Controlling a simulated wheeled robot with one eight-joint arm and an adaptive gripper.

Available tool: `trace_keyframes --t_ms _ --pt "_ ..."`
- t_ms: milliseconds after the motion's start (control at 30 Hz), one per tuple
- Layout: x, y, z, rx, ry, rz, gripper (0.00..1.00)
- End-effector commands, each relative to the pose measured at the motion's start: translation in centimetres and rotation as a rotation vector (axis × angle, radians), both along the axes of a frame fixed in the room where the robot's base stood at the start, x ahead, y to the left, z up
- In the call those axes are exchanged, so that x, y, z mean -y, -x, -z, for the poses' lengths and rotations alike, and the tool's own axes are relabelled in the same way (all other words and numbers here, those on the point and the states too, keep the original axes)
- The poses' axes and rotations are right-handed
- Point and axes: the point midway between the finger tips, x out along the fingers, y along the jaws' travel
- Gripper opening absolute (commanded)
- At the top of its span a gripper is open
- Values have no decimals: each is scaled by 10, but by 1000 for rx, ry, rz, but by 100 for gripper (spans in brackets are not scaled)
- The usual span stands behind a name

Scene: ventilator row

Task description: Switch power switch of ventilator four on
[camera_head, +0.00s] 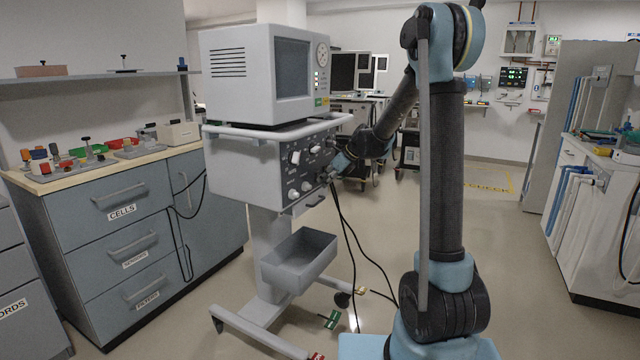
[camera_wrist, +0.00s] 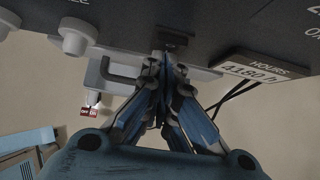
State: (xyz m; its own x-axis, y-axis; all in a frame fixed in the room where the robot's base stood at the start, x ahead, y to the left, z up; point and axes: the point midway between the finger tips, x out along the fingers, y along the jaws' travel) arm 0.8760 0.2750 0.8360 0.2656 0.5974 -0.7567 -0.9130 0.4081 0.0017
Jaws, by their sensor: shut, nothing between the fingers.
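A ventilator (camera_head: 240,165) with a grey knob panel stands at the centre left of the head view, a boxy monitor (camera_head: 245,75) on top. No number that marks it as four is readable. My gripper (camera_head: 337,165) is at the right end of the panel. In the wrist view my gripper (camera_wrist: 166,60) is shut and empty, its fingertips close under a small dark fitting (camera_wrist: 175,39) on the panel. The fingers partly cover this spot. I cannot tell whether the fitting is the power switch, its position, or whether the fingertips touch it.
An HOURS counter (camera_wrist: 260,70) is right of the fingertips, and a grey bent handle (camera_wrist: 118,75) is left. Cables (camera_head: 350,235) hang below the panel. A drawer cabinet (camera_head: 120,230) stands left; floor (camera_head: 510,260) is clear at right.

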Motion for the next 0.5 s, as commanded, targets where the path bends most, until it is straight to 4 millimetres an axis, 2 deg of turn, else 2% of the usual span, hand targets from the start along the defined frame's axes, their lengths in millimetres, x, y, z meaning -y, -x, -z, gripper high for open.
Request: trace_keyframes --t_ms 500 --pt "2 0 -10 -1 0 2 0"
